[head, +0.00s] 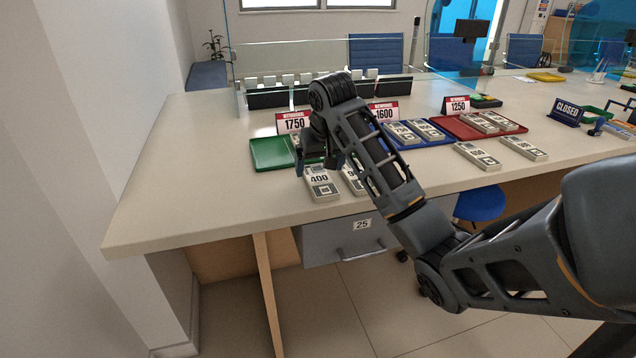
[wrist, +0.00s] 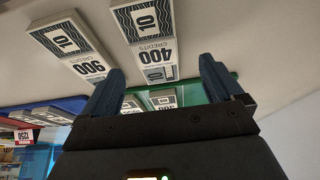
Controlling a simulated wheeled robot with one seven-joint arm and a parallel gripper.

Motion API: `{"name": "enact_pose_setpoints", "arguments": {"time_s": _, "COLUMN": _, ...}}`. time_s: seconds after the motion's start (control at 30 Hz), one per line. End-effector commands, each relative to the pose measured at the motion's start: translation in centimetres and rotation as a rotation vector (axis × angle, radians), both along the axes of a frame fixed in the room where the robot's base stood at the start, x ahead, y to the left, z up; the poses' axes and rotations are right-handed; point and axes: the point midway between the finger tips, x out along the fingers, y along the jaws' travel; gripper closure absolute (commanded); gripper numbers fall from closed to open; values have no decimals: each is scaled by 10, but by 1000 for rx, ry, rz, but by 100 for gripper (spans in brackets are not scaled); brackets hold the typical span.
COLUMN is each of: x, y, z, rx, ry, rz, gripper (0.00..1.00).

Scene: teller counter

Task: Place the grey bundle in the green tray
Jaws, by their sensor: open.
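A grey-white bundle marked 400 (head: 322,185) lies flat on the counter in front of the green tray (head: 264,153). In the wrist view this bundle (wrist: 152,30) lies ahead of the gap between the fingers. My gripper (head: 318,164) is open, with blue-grey fingers, above the counter near the bundle's far end; the wrist view also shows it (wrist: 160,82). Nothing is seen held. A similar bundle marked 900 (wrist: 78,48) lies beside it. The green tray holds at least one bundle (wrist: 162,99); my gripper hides part of the tray. The colours do not single out one grey bundle.
A blue tray (head: 440,142) and a red tray (head: 515,131), both with bundles, stand to the right. Two loose bundles (head: 477,155) (head: 525,148) lie in front of them. A sign reading 1750 (head: 292,122) and a glass screen stand behind. The counter's left is clear.

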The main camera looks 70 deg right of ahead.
Motion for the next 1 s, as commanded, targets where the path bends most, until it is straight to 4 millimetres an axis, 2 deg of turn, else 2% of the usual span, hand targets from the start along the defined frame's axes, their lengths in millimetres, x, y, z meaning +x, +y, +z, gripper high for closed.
{"name": "enact_pose_setpoints", "arguments": {"time_s": 0.13, "x": -2, "y": -8, "z": -22, "rx": 1, "ry": 2, "rz": -4, "gripper": 6}}
{"name": "enact_pose_setpoints", "arguments": {"time_s": 0.3, "x": 3, "y": -14, "z": -40, "rx": 0, "ry": 0, "rz": -1, "gripper": 6}}
{"name": "enact_pose_setpoints", "arguments": {"time_s": 0.6, "x": 5, "y": -15, "z": -44, "rx": 1, "ry": -1, "rz": 0, "gripper": 6}}
{"name": "enact_pose_setpoints", "arguments": {"time_s": 1.0, "x": 5, "y": -15, "z": -43, "rx": 0, "ry": -1, "rz": 0, "gripper": 44}}
